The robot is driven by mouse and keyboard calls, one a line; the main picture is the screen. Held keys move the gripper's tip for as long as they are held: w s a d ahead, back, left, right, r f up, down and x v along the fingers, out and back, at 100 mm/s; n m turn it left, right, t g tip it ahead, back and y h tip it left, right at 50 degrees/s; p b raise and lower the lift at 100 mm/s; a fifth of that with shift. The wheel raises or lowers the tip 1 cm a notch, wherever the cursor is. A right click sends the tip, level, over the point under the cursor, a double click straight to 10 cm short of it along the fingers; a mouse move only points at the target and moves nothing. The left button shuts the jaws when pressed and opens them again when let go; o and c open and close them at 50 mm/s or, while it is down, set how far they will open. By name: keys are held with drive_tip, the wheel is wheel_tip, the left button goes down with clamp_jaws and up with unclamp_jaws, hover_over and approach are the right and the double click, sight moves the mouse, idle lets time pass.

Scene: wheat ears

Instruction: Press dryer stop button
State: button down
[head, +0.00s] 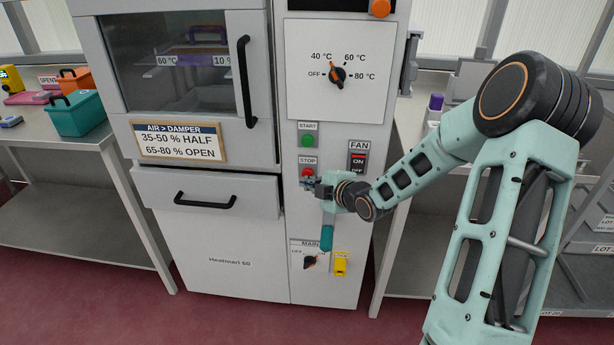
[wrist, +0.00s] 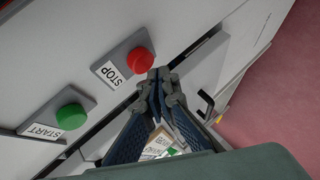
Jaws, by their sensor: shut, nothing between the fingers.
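The dryer is a tall grey-white cabinet with a control panel. Its red STOP button (head: 307,172) sits under a STOP label, below the green START button (head: 307,140). My gripper (head: 308,184) is in front of the panel, just below the red button in the head view. In the wrist view the red STOP button (wrist: 138,62) is fully visible just beyond the fingertips. My gripper (wrist: 158,75) is shut and empty there, its tips close beside the button's lower edge. I cannot tell whether they touch. The green START button (wrist: 71,116) is further left.
A temperature dial (head: 338,75), a FAN switch (head: 357,161), a MAIN switch (head: 311,262) and a yellow tag (head: 341,264) are on the panel. A black drawer handle (head: 205,200) sticks out at left. Worktables flank the dryer.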

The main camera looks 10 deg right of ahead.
drive_tip(key=shift+w+d, duration=0.15)
drive_tip(key=shift+w, duration=0.15)
drive_tip(key=shift+w+d, duration=0.15)
drive_tip(key=shift+w, duration=0.4)
idle(0.9)
drive_tip(key=shift+s, duration=0.1)
drive_tip(key=shift+s+a+b, duration=0.3)
drive_tip(key=shift+s+b, duration=0.2)
drive_tip(key=shift+s, duration=0.35)
drive_tip(key=s, duration=0.1)
drive_tip(key=s+a+b, duration=0.1)
drive_tip(key=s, duration=0.2)
drive_tip(key=shift+s+a, duration=0.25)
drive_tip(key=shift+s, duration=0.15)
